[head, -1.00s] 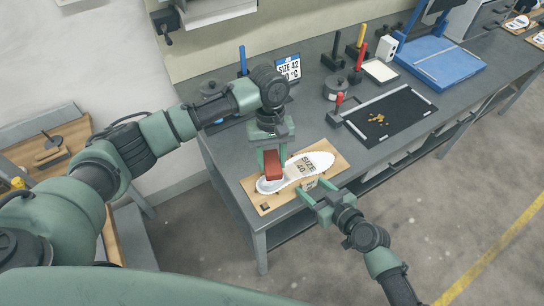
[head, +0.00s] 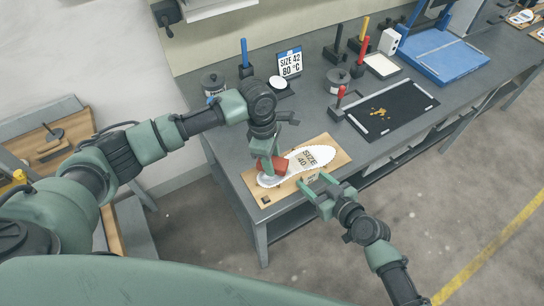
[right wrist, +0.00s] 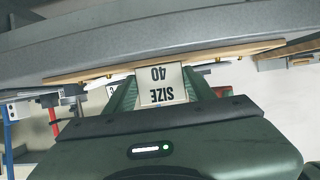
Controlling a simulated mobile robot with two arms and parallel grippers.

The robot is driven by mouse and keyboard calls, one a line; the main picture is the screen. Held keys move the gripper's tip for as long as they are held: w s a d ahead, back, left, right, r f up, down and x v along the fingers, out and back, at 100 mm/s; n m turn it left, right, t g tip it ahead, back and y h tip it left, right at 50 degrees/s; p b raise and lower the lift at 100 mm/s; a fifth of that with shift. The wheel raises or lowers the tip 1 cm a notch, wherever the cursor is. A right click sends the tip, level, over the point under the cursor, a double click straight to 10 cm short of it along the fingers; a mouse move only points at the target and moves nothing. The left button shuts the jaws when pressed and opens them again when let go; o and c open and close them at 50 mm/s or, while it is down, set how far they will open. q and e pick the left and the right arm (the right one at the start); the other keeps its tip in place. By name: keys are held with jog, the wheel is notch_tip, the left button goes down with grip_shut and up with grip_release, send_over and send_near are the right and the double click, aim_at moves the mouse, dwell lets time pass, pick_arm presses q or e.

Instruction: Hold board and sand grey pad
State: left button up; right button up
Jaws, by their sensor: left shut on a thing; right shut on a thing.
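The wooden board (head: 338,153) lies at the front left corner of the grey bench, with a white insole (head: 322,152) marked SIZE 40 on it. My left gripper (head: 267,161) is shut on a red-brown sanding block (head: 274,168), which sits tilted over the insole's left end. Whether the block touches it, I cannot tell. No grey pad can be made out; the block covers part of that end. My right gripper (head: 312,188) is shut on a SIZE 40 tab at the board's front edge. The tab (right wrist: 162,86) shows between its fingers in the right wrist view.
Behind the board stand a SIZE 42 80 °C sign (head: 289,62), a grey tin (head: 213,83) and a blue-handled tool (head: 244,58). To the right lie a black mat (head: 400,108) with yellowish bits and a blue machine (head: 445,60). The bench's front edge is close to the board.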

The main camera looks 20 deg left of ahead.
aim_at(271, 181)
pick_arm(q)
jog(key=shift+f, duration=0.85)
jog(key=shift+s, duration=1.3)
jog(key=shift+f, duration=0.1)
jog(key=shift+f, duration=0.25)
jog(key=shift+f, duration=0.65)
jog(key=shift+w, duration=2.55)
